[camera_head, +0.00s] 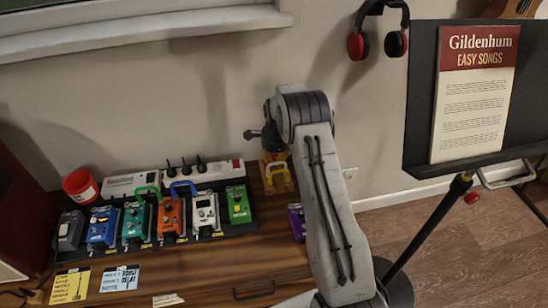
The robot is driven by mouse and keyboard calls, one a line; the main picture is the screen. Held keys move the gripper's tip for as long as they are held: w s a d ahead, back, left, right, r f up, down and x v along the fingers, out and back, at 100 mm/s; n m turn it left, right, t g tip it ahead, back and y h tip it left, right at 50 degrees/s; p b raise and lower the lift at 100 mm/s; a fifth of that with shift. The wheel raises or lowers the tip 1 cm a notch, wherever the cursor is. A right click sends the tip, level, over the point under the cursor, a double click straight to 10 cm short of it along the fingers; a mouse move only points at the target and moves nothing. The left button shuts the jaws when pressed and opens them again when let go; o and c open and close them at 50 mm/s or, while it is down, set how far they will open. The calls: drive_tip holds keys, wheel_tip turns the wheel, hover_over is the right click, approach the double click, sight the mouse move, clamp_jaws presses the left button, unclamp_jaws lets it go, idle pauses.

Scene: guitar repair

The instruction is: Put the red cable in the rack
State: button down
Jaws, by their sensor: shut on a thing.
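My gripper (268,136) is partly in view at the end of my raised arm, in front of the wall and above the back right of the wooden bench. Its fingertips are mostly hidden by my own arm. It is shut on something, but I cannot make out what. A yellow arched piece (279,174) shows just below it on an orange-yellow box; I cannot tell whether they touch. I cannot pick out the red cable. No rack is clearly recognisable; a pale metal frame (507,176) stands partly hidden behind the music stand at the right.
A board of several pedals (172,221) stands on the bench (225,266), with a power strip (205,177) behind. A red tub (80,186) is at the left. A purple pedal (297,222) sits beside my arm. A music stand (421,91) blocks the right; headphones (395,42) hang above.

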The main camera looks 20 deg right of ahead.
drive_tip(key=c, duration=0.7)
unclamp_jaws()
drive_tip(key=shift+r, duration=0.15)
drive_tip(key=shift+r+p, duration=2.35)
drive_tip(key=shift+r, duration=1.55)
